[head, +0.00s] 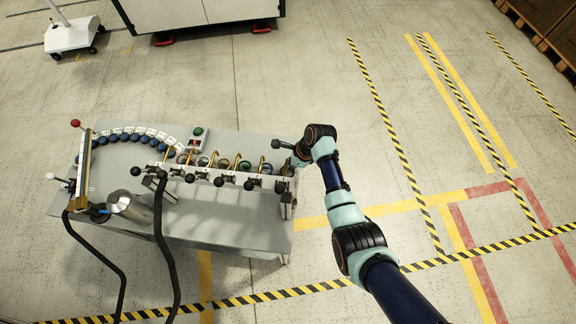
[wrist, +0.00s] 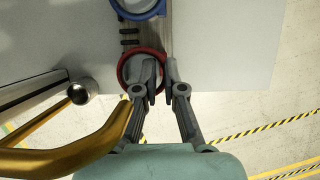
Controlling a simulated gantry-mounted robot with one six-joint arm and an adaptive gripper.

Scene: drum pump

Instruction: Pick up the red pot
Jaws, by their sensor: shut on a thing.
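The red pot (wrist: 121,68) shows in the wrist view as a red round rim at the end of a dark narrow track. My gripper (wrist: 161,75) is at its right side, with its dark fingers closed on the pot's wall. The fingers cover part of the rim. In the head view my gripper (head: 283,146) is at the right end of the bench (head: 215,215); I cannot make out the red pot there.
A blue pot (wrist: 138,18) sits just beyond the red one on the track. A brass tube (wrist: 75,155) runs close on the left. A rail with several black knobs (head: 218,176) crosses the bench.

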